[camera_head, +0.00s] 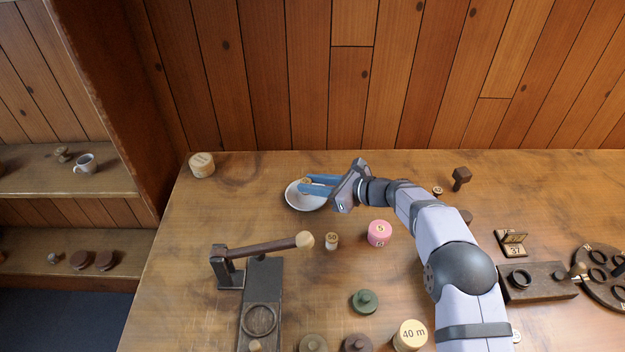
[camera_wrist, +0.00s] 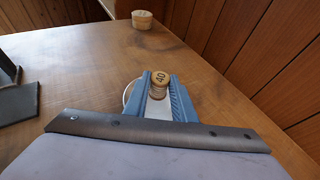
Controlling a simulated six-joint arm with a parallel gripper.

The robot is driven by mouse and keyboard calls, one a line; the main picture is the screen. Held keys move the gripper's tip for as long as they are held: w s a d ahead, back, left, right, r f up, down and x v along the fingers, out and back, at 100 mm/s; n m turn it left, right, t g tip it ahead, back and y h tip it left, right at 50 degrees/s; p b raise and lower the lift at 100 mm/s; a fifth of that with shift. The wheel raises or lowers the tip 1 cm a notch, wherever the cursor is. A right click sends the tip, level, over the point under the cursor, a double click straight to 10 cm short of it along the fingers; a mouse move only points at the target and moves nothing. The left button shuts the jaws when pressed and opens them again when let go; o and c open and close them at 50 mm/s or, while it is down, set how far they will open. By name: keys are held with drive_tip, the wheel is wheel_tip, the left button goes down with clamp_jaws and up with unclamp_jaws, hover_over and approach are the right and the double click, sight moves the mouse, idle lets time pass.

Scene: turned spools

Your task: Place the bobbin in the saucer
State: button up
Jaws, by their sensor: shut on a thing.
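The bobbin (camera_wrist: 158,82) is a small wooden spool with a round top marked 40, seen between the blue fingers in the wrist view. In the head view only a bit of the bobbin (camera_head: 305,181) shows beside the fingers. My gripper (camera_head: 307,185) reaches in from the right and is shut on the bobbin. The saucer (camera_head: 300,203) is a shallow white dish at the back left of the table. The gripper's fingertips and the bobbin are over the saucer. In the wrist view a part of the saucer rim (camera_wrist: 128,95) shows left of the fingers. Whether the bobbin touches the saucer cannot be told.
A round wooden box (camera_head: 202,165) stands at the back left corner. A dark lever device (camera_head: 262,300) stands front left. Table left of the saucer is clear.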

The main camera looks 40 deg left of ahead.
sight(313, 199)
drive_tip(key=shift+f+b, duration=0.3)
drive_tip(key=shift+f, duration=0.6)
drive_tip(key=o, duration=1.1)
drive_tip(key=shift+r, duration=0.1)
wheel_tip(313, 199, up, 7)
drive_tip(key=p, duration=0.3)
drive_tip(key=shift+p, duration=0.35)
drive_tip(key=shift+d, duration=0.1)
